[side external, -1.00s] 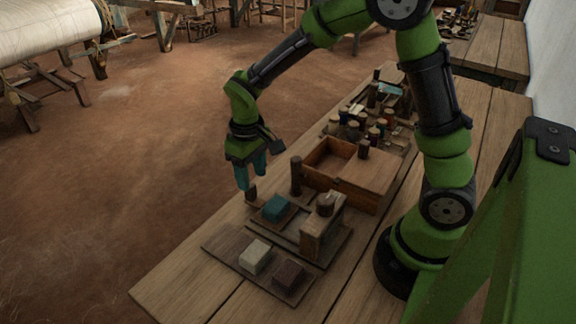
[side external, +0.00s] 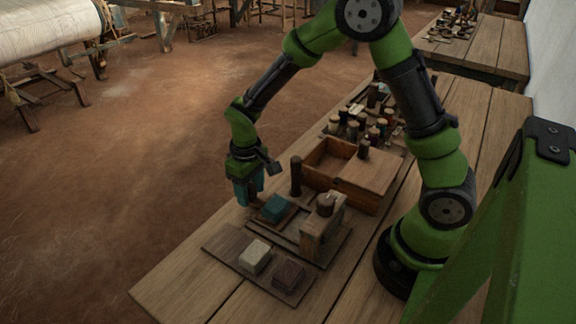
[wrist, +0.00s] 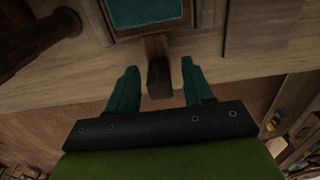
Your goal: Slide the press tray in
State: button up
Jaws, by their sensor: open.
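The press tray (wrist: 148,35) is a small wooden tray with a teal block (side external: 275,207) on it. It lies on the press base, partly out from the wooden press frame (side external: 318,232). A short dark handle (wrist: 158,72) sticks out from the tray's outer edge. My gripper (wrist: 160,68) is open, with one teal finger on each side of the handle and a visible gap to both. In the side external view my gripper (side external: 248,192) is low at the tray's outer end and partly hides the handle.
A board (side external: 228,240) with a cream block (side external: 255,256) and a dark brown block (side external: 288,274) lies in front. A dark post (side external: 296,176) and an open wooden box (side external: 371,202) stand behind the tray. Several spools stand farther back.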

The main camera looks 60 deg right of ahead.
jog(key=c, duration=0.8)
jog(key=shift+s, duration=5.9)
jog(key=o, duration=0.8)
jog(key=shift+o, duration=0.2)
jog(key=shift+r, duration=0.1)
notch_tip(320, 180, up, 6)
jog(key=shift+r, duration=0.2)
jog(key=s+r+m+t+y, duration=0.1)
jog(key=r+m+t, duration=0.1)
jog(key=r, duration=0.5)
jog(key=s+d+r+m+t+y, duration=0.1)
jog(key=s+r+m+t, duration=0.1)
jog(key=r+t, duration=0.3)
notch_tip(320, 180, up, 3)
jog(key=shift+s+r, duration=0.15)
jog(key=shift+s, duration=0.15)
